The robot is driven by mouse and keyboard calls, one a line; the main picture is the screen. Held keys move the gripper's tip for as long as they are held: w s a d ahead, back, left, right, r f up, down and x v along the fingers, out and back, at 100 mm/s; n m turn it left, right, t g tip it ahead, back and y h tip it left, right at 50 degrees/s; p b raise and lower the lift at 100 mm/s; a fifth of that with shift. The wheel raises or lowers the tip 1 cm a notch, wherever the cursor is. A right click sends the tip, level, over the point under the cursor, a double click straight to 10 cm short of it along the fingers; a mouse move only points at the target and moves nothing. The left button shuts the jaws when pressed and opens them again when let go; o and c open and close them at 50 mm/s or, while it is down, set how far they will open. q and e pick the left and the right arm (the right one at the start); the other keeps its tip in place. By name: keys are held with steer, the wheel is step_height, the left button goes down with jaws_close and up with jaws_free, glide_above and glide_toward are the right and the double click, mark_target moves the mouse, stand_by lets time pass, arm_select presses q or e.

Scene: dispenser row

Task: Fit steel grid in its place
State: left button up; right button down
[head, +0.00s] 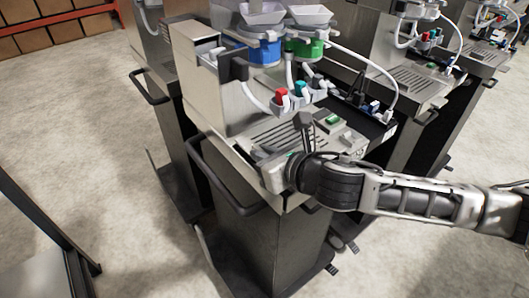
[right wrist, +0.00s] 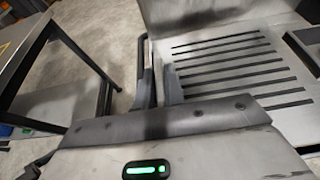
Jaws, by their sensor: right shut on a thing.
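The steel grid (head: 287,137) is a flat slotted plate on the top of the near dispenser, below its bottles and hoses. In the right wrist view the grid (right wrist: 228,62) shows its dark parallel slots and lies close to level; I cannot tell whether it is fully seated. My right gripper (head: 263,153) is at the grid's near left edge. In the right wrist view its fingers (right wrist: 160,85) are close together, shut on the grid's edge; the exact contact is partly hidden. My left gripper is not in view.
The near dispenser (head: 262,235) has a dark side handle (head: 205,180). Red, teal and blue-capped parts (head: 298,92) stand behind the grid. More dispensers (head: 420,85) stand to the right. A dark-framed table (head: 40,235) is at left, with open floor between.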

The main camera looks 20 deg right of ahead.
arm_select(q)
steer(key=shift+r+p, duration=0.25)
steer(key=shift+p, duration=0.1)
arm_select(e)
steer(key=shift+s+r, duration=0.1)
arm_select(q)
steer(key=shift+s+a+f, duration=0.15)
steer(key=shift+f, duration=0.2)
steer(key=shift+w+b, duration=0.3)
steer(key=shift+b, duration=0.2)
arm_select(e)
steer(key=shift+f, duration=0.9)
steer(key=c, duration=1.4)
jaws_free()
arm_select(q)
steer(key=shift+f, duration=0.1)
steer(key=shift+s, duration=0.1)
